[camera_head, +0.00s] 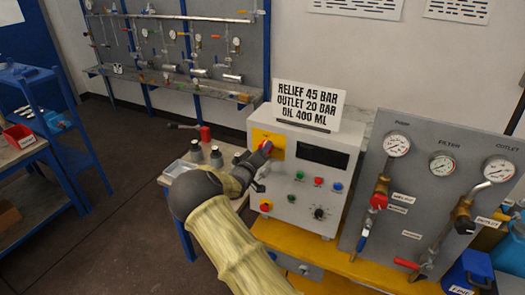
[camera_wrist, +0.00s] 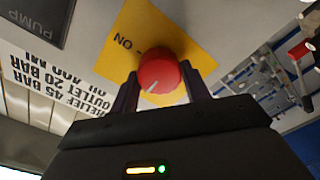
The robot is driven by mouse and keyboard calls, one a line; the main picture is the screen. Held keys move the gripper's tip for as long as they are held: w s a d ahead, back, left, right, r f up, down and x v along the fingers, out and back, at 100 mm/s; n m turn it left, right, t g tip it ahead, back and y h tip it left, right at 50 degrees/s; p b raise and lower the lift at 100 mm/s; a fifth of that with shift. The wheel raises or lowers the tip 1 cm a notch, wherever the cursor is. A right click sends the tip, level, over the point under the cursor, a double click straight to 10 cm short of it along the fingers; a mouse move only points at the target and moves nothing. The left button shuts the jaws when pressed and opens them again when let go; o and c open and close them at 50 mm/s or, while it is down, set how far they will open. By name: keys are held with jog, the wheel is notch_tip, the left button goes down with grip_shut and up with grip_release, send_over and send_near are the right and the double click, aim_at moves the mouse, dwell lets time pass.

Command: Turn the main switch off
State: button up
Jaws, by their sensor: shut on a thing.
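The main switch is a red round knob (camera_head: 266,147) on a yellow plate (camera_head: 262,136) at the upper left of the white control box (camera_head: 325,208). In the wrist view the red knob (camera_wrist: 158,76) stands between my two dark fingers, with "ON" printed on the yellow plate (camera_wrist: 136,40) beside it. A short white mark shows on the knob. My gripper (camera_wrist: 160,84) is shut on the knob, one finger on each side. In the head view my gripper (camera_head: 257,160) partly hides the plate and the box's left side.
A sign (camera_head: 308,106) stands on top of the box. Below the switch are small coloured buttons (camera_head: 318,181), a black dial (camera_head: 319,213) and a red-and-yellow button (camera_head: 266,205). A gauge panel (camera_head: 420,160) stands close at the right. Grey fittings (camera_head: 216,156) sit on a table at left.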

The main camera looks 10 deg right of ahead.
dwell(0.3)
jog(key=o, duration=1)
jog(key=shift+a, duration=0.1)
jog(key=b+v, duration=0.5)
jog(key=v, duration=1.2)
jog(key=shift+s+a, duration=0.1)
